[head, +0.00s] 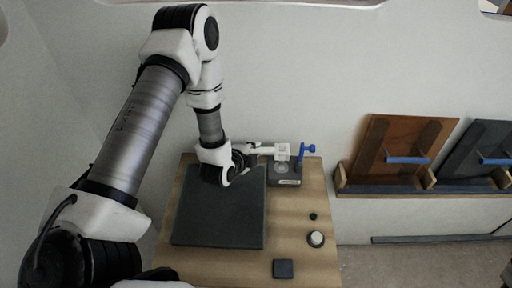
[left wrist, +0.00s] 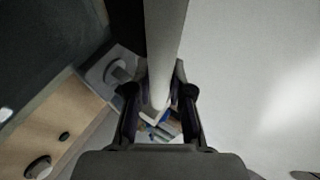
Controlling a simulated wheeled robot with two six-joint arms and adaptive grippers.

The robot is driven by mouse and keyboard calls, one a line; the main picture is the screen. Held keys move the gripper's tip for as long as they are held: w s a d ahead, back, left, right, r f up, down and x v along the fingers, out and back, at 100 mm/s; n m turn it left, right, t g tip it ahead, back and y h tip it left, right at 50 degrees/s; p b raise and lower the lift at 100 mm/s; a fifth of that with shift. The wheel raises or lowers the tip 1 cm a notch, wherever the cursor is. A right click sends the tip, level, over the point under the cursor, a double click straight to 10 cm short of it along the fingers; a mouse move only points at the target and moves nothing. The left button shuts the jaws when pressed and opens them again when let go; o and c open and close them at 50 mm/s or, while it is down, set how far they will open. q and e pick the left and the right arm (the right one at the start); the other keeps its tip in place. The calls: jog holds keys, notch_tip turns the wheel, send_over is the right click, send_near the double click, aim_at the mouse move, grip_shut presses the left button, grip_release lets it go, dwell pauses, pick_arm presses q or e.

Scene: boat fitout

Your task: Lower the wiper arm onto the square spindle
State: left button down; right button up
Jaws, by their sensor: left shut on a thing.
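My left gripper (head: 250,150) is shut on the wiper arm (head: 264,150), a pale bar held above the back of the bench. In the left wrist view the bar (left wrist: 165,45) runs up from between the fingertips (left wrist: 160,108). In the head view, a white squarish piece (head: 283,147) and a blue T-shaped piece (head: 308,150) appear just beyond the bar; how they join it is unclear. A dark grey block (head: 287,181) with a pale label and a round feature on top stands below; it also shows in the wrist view (left wrist: 97,75). The square spindle cannot be made out. My right gripper is out of view.
A dark mat (head: 215,225) covers the left of the wooden bench (head: 300,262). Boards with blue handles (head: 408,159) lean in a wall rack.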

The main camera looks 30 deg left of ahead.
aim_at(256, 170)
pick_arm(q)
jog(key=w+f, duration=0.1)
jog(key=w+f+b, duration=0.1)
jog(key=f, duration=0.1)
jog(key=shift+a+f, duration=0.1)
jog(key=shift+f+b, duration=0.1)
jog(key=shift+b, duration=0.35)
jog(key=shift+s+f+b, duration=0.2)
jog(key=shift+s+b, duration=0.1)
jog(key=shift+s, duration=0.2)
jog(key=shift+w+f+b, duration=0.3)
jog(key=shift+f+b, duration=0.25)
jog(key=shift+f, duration=0.4)
jog(key=shift+s+f+b, duration=0.15)
jog(key=shift+f+b, duration=0.3)
jog(key=shift+f, duration=0.45)
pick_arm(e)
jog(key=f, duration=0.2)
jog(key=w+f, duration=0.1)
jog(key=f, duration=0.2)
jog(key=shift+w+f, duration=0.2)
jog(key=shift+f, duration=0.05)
